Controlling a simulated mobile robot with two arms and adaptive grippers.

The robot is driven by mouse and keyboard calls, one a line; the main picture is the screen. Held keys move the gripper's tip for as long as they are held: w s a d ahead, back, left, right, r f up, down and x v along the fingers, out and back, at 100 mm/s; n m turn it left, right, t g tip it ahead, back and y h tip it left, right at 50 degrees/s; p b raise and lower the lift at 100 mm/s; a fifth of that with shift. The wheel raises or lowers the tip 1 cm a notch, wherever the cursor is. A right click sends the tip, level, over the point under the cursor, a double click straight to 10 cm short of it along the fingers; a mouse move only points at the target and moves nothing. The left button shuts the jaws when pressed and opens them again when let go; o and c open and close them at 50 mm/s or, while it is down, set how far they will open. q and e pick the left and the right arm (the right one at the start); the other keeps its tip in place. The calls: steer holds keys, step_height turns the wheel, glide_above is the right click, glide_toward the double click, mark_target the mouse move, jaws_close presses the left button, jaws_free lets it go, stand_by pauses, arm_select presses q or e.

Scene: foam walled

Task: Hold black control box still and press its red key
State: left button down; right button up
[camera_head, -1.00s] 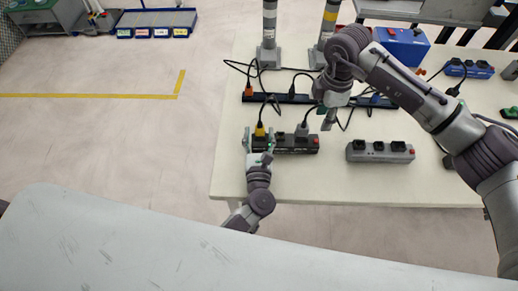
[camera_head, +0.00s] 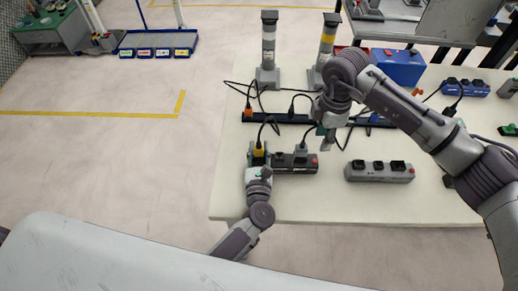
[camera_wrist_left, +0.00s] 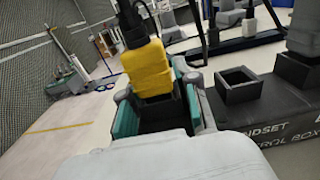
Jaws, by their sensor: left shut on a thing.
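The black control box (camera_head: 293,163) lies on the table in the head view, with a red key (camera_head: 313,161) at its right end. A yellow plug (camera_head: 259,150) and a grey plug (camera_head: 301,150) stand in it. My left gripper (camera_head: 258,158) is shut on the box's left end. In the left wrist view its teal-padded fingers (camera_wrist_left: 158,112) flank the black socket block below the yellow plug (camera_wrist_left: 148,70); the box's lettered face (camera_wrist_left: 275,120) shows at right. My right gripper (camera_head: 326,140) hangs above the table, up and right of the red key; its finger gap is unclear.
A grey power strip (camera_head: 379,172) lies to the right of the box. A long dark strip (camera_head: 290,118) with cables runs behind it. Two striped posts (camera_head: 268,50) and a blue box (camera_head: 398,67) stand farther back. The table's front strip is clear.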

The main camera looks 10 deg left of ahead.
jaws_close()
stand_by(1.2)
